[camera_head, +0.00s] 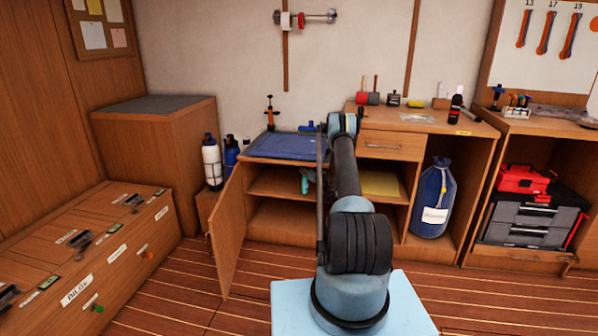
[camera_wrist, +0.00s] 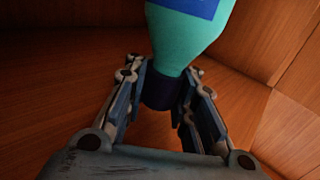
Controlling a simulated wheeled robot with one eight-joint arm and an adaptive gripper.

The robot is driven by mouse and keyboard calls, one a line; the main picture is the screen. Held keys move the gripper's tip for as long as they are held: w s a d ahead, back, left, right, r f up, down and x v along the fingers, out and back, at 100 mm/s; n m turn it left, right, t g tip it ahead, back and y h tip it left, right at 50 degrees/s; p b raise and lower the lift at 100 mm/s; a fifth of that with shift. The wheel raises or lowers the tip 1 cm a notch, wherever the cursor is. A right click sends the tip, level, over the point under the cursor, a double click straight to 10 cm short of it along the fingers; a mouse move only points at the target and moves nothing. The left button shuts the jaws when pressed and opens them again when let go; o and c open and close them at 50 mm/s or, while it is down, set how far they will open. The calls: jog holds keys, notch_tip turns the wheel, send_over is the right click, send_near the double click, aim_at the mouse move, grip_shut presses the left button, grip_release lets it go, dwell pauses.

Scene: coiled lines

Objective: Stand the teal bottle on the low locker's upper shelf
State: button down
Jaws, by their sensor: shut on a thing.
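The teal bottle (camera_wrist: 185,40) has a blue label and a dark neck end. My gripper (camera_wrist: 163,84) is shut on that dark end, with a finger on each side. In the head view a small part of the teal bottle (camera_head: 305,183) shows inside the low locker (camera_head: 262,219), at the upper shelf (camera_head: 272,184), left of my arm. My arm hides the gripper there. I cannot tell whether the bottle touches the shelf. The locker's door (camera_head: 228,232) stands open to the left.
Wooden walls surround the bottle in the wrist view. A blue mat (camera_head: 275,146) covers the locker top. A yellow item (camera_head: 381,184) lies right of my arm. A blue bag (camera_head: 432,198) stands further right. A white bottle (camera_head: 212,163) stands left of the locker.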

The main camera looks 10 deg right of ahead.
jog(key=w, duration=0.1)
jog(key=w+a+f, duration=0.1)
jog(key=w+a, duration=0.1)
jog(key=w, duration=0.1)
jog(key=shift+f, duration=0.3)
jog(key=c, duration=1.3)
grip_release()
jog(key=v, duration=1.2)
